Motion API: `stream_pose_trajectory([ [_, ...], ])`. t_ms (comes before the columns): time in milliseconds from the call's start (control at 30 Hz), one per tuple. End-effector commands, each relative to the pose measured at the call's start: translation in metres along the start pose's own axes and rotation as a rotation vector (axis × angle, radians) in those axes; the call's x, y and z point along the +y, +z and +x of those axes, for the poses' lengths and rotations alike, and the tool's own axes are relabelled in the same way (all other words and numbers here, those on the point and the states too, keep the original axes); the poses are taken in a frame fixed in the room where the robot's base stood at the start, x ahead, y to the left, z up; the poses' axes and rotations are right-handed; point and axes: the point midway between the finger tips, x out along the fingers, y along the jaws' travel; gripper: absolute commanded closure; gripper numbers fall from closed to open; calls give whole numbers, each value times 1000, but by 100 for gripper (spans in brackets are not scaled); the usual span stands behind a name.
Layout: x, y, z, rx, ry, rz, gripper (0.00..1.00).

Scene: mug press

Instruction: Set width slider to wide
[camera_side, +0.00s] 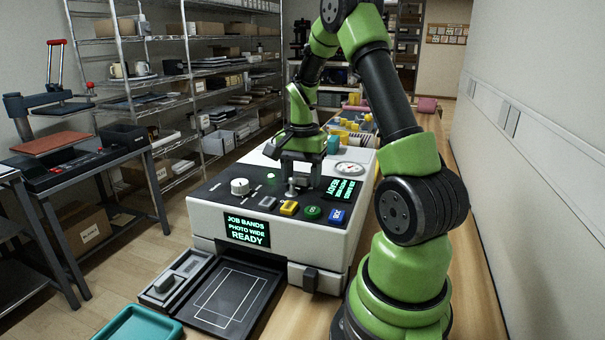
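The white press machine (215,224) stands on the wooden table, with a dark control panel on top. Its front screen (246,231) reads "JOB BANDS PHOTO WIDE READY". The panel carries a pale round knob (240,186), a yellow block (288,208), a green button (312,212) and a blue button (336,215). My gripper (302,180) points down over the back middle of the panel, close beside a small metal post (291,187). I cannot tell whether they touch, whether this post is the width slider, or how far apart the fingers are.
A dark plate with a white outline (231,298) and a small box with grey parts (174,280) sit before the machine. A teal tray (138,325) is at front left. A round dial (350,168) and small coloured items lie behind my gripper. A wall is on the right.

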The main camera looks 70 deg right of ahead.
Motion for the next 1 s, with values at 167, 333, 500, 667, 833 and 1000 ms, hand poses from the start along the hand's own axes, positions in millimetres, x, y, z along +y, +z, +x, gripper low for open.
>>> stream_pose_trajectory([
  [167,0,-1,0,3,0,0,47],
  [333,0,-2,-12,6,-4,1,47],
  [500,-1,-2,-45,9,-6,0,47],
  [667,0,-1,-76,7,-6,1,47],
  [833,0,-1,-94,4,-3,-1,47],
  [1000,0,0,-100,2,0,-1,47],
])
